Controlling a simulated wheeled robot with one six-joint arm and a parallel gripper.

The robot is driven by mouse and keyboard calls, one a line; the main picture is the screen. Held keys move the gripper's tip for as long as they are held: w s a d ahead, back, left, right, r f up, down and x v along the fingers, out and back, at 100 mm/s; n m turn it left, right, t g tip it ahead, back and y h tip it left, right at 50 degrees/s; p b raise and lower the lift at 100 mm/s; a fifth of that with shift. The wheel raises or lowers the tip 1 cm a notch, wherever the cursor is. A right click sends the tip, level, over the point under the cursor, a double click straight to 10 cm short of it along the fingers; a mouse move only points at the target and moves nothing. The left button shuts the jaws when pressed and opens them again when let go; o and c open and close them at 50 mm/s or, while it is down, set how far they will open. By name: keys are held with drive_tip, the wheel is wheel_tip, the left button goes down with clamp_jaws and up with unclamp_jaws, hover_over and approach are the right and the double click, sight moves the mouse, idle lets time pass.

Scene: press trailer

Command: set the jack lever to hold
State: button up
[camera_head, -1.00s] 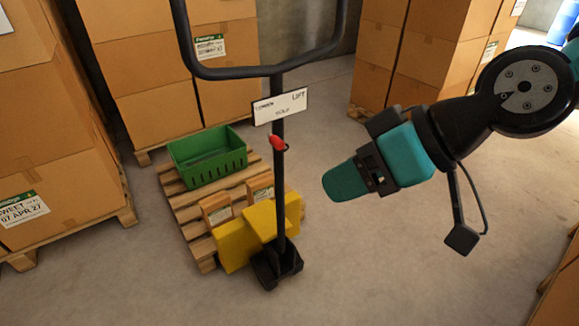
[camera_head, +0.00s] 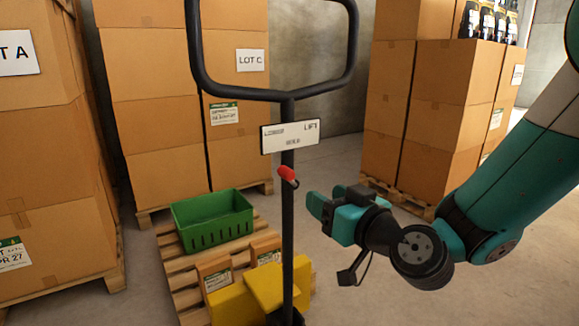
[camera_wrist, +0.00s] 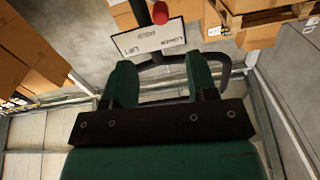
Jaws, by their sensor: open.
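The jack's lever has a red tip (camera_head: 287,173), just below the white label plate (camera_head: 290,136) on the black handle post (camera_head: 288,225). My gripper (camera_head: 318,209) is open and empty, right of the post and slightly below the red tip. In the wrist view the red tip (camera_wrist: 160,12) lies beyond the fingers.
The black loop handle (camera_head: 285,97) rises above the plate. The yellow jack body (camera_head: 262,288) sits at a wooden pallet with a green crate (camera_head: 212,220). Stacked cartons (camera_head: 430,100) stand behind and at left. Floor right of the post is open.

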sight(292, 176)
drive_tip(key=p+x, duration=0.8)
drive_tip(key=x, duration=0.3)
drive_tip(key=shift+w+a+r, duration=0.1)
drive_tip(key=shift+w+a, duration=0.1)
drive_tip(key=shift+a, duration=0.15)
drive_tip(key=shift+w+a+p, duration=0.3)
drive_tip(key=shift+w+p, duration=0.1)
drive_tip(key=shift+w, duration=0.05)
clamp_jaws()
